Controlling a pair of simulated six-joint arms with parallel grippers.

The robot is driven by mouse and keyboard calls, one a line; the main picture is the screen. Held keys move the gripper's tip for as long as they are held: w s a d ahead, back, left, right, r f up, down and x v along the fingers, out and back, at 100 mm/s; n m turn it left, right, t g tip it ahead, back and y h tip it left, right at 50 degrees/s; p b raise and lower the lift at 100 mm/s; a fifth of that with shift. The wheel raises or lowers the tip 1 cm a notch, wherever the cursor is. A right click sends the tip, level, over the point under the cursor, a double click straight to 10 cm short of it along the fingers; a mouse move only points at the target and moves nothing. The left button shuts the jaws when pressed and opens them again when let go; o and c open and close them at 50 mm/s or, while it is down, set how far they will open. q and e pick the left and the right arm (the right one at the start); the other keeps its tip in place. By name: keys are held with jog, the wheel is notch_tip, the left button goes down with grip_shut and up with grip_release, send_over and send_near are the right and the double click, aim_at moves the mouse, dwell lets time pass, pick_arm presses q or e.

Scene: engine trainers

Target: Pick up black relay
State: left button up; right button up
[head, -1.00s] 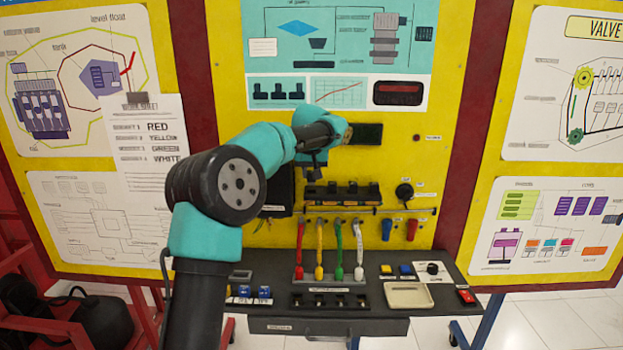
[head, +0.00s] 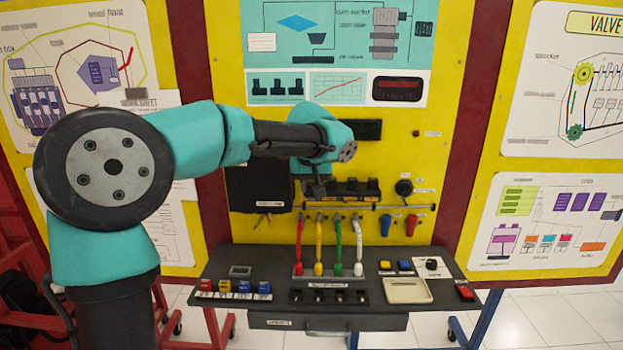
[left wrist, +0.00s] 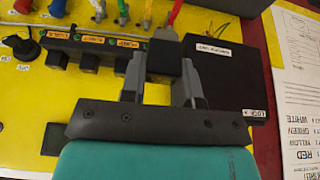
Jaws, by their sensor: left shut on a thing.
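Several black relays sit in a row on the yellow panel; in the head view one (head: 350,187) shows right of my left gripper (head: 318,188). In the left wrist view, turned about, my left gripper (left wrist: 161,88) has a grey finger on each side of the black relay at the row's end (left wrist: 162,58) and is shut on it. The relay still appears to be at the row, beside the black box; whether it is clear of its socket I cannot tell. My right gripper is not in view.
A black box (left wrist: 228,72) stands close beside the gripper. Below the row, red, yellow, green and white leads (head: 319,245) run to the dark shelf (head: 262,308). A tan tray (head: 407,290) and several coloured switches sit on the shelf.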

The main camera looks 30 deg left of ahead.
pick_arm(q)
jog(key=shift+s+d, duration=0.3)
jog(key=shift+s, duration=0.2)
dwell(0.3)
